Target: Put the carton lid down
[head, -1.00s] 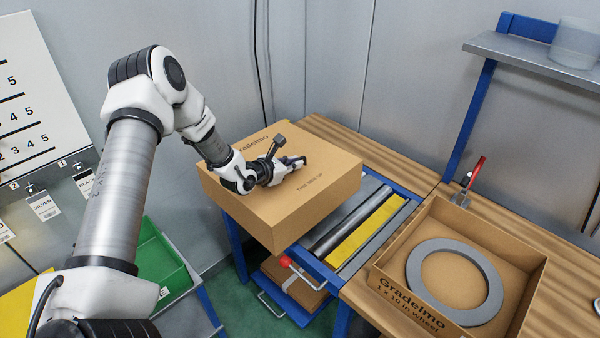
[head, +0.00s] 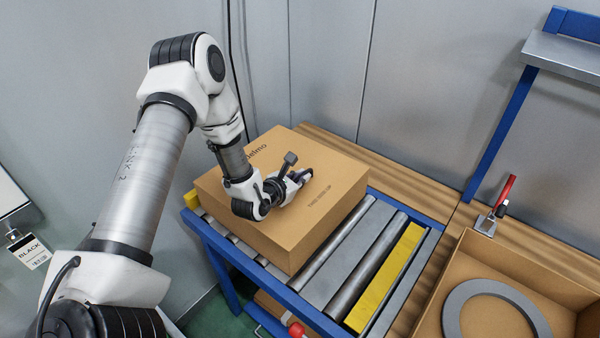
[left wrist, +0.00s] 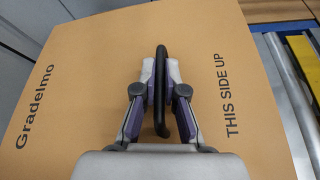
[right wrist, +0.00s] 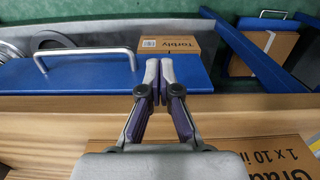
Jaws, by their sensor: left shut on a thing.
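The carton lid (head: 310,215) is a brown box shape marked Gradelmo and THIS SIDE UP. It is level over the roller conveyor (head: 345,260); I cannot tell whether its underside touches the rollers. My left gripper (head: 297,180) is on top of it, shut on the black handle at its middle. The left wrist view shows the handle (left wrist: 161,95) between the fingers of the left gripper (left wrist: 161,72). My right gripper (right wrist: 159,72) shows only in its wrist view, with its fingertips together and nothing visible between them.
An open carton (head: 450,275) with a grey ring (head: 485,290) in it stands on the wooden bench at right. A red-handled clamp (head: 497,205) is behind it. A yellow strip (head: 385,275) crosses the conveyor. A metal shelf (head: 565,55) is at upper right.

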